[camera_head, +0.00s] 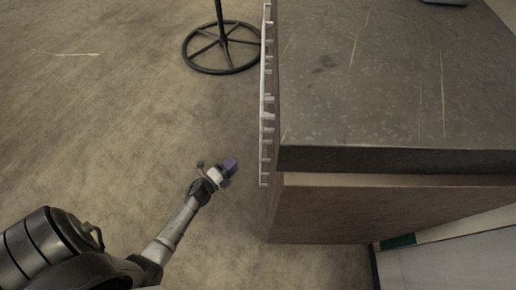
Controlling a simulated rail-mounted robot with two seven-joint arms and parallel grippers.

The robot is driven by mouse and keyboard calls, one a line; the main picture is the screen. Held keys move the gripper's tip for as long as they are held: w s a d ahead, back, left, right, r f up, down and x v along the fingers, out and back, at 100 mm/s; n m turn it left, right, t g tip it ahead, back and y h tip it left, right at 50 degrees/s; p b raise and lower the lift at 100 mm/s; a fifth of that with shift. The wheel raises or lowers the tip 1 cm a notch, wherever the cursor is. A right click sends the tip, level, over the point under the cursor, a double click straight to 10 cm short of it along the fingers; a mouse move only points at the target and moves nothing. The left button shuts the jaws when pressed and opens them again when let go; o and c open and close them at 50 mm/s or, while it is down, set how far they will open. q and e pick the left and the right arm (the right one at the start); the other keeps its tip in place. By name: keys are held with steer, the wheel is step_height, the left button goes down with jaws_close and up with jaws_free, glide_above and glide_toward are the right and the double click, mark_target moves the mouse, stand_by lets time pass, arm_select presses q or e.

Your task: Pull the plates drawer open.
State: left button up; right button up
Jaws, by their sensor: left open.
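My left gripper (229,169) is open and empty, held over the floor to the left of a wooden cabinet (340,212) with a dark stone top. A gap separates it from the cabinet's front. The cabinet's drawer fronts are seen edge-on, with pale handles (266,100) sticking out in a row along the left side. I cannot tell from this angle which one belongs to the plates drawer. No drawer visibly stands out. My right gripper is not in view.
The worn dark countertop (390,80) fills the upper right, with a grey object (447,2) at its far edge. A black ring-footed stand (221,50) stands on the floor beyond the gripper. The floor (100,120) at left is clear. A pale panel (450,262) lies at lower right.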

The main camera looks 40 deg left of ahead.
arm_select(q)
steer(key=w+d+b, duration=0.1)
steer(key=w+b, duration=0.3)
steer(key=w, duration=1)
steer(key=shift+b, duration=0.35)
steer(key=shift+d, duration=0.1)
steer(key=shift+c, duration=0.3)
steer(key=c, duration=0.7)
jaws_close()
